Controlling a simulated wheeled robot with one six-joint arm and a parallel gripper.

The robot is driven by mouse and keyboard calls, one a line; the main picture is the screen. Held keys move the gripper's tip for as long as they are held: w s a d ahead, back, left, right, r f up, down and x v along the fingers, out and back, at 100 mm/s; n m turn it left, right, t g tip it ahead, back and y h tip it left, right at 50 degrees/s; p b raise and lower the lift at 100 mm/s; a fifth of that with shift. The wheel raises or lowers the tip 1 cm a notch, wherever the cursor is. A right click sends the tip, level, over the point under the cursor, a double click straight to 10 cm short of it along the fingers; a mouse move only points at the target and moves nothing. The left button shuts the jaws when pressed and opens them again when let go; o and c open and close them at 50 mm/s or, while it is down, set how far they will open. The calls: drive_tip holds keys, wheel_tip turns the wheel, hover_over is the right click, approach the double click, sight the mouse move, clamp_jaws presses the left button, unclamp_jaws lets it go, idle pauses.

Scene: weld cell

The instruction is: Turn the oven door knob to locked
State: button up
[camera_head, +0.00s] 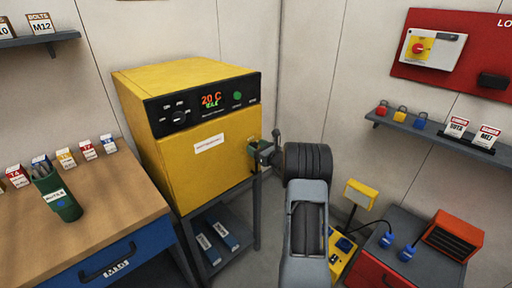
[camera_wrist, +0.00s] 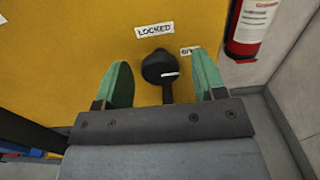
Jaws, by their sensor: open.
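The yellow oven (camera_head: 205,135) stands on a dark stand, its door shut in the head view. In the wrist view the black door knob (camera_wrist: 160,68) sits on the yellow door (camera_wrist: 70,50), below a white "LOCKED" label (camera_wrist: 154,30). A light mark on the knob points to the right, towards a second label (camera_wrist: 190,50) that is partly hidden by a finger. My gripper (camera_wrist: 162,85) is open, with one green finger on each side of the knob; I cannot tell whether they touch it. In the head view my gripper (camera_head: 262,146) is at the door's right edge.
A wooden bench (camera_head: 110,200) with a green cup (camera_head: 58,198) and small boxes is at the left. A shelf (camera_head: 440,136) with padlocks is at the right, above a red cabinet (camera_head: 375,272). A fire extinguisher (camera_wrist: 247,28) hangs right of the oven.

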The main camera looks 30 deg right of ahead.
drive_tip(key=shift+w, duration=0.35)
drive_tip(key=c, duration=0.9)
